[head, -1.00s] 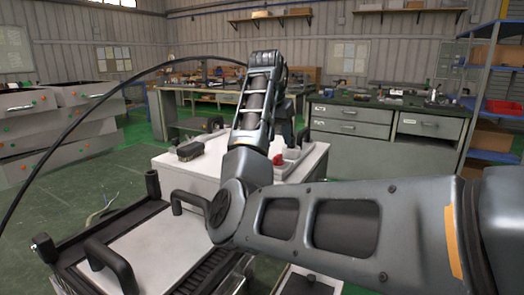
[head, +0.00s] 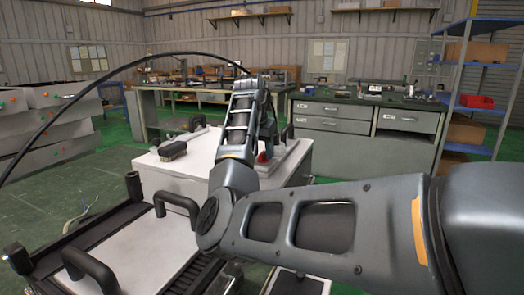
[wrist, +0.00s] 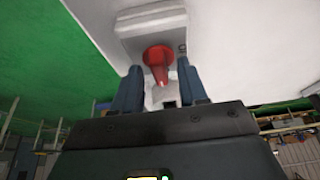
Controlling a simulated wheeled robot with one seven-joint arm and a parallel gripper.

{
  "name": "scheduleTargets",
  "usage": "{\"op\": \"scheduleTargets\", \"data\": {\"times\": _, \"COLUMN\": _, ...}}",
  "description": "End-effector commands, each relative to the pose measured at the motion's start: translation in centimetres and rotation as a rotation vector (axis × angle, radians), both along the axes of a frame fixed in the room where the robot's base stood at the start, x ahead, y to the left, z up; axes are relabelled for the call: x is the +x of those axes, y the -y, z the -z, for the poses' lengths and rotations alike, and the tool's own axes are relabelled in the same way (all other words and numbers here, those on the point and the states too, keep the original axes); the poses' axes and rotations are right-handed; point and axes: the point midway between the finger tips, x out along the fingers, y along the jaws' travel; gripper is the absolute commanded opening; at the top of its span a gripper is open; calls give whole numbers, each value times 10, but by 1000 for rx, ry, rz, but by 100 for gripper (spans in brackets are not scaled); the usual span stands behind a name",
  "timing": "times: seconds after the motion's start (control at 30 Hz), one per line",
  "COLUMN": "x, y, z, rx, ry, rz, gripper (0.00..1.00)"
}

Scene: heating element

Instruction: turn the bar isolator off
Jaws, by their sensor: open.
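The bar isolator shows in the wrist view as a grey housing (wrist: 130,28) with a red rotary handle (wrist: 159,60) on it. In the head view the red handle (head: 262,157) is only a small patch, mostly hidden behind my arm. My gripper (wrist: 160,78) is open, with one blue-grey finger to each side of the handle's lower, pointed part. I cannot tell whether the fingers touch it. In the head view my gripper is hidden behind my arm.
The isolator sits on a white-topped cabinet (head: 190,172). A black brush (head: 172,150) lies on its left part. A plate with black handles (head: 140,240) is in front. Drawer units (head: 45,125) stand left, and a workbench (head: 335,122) stands behind.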

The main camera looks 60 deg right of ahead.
Motion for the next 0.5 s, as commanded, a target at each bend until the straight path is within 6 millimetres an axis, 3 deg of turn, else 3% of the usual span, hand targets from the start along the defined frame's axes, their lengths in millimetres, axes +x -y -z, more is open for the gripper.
{"op": "scheduleTargets", "data": {"times": 0.1, "x": 0, "y": 0, "z": 0, "rx": 0, "ry": 0, "rz": 0, "gripper": 42}}
{"op": "scheduleTargets", "data": {"times": 0.5, "x": 0, "y": 0, "z": 0, "rx": 0, "ry": 0, "rz": 0, "gripper": 3}}
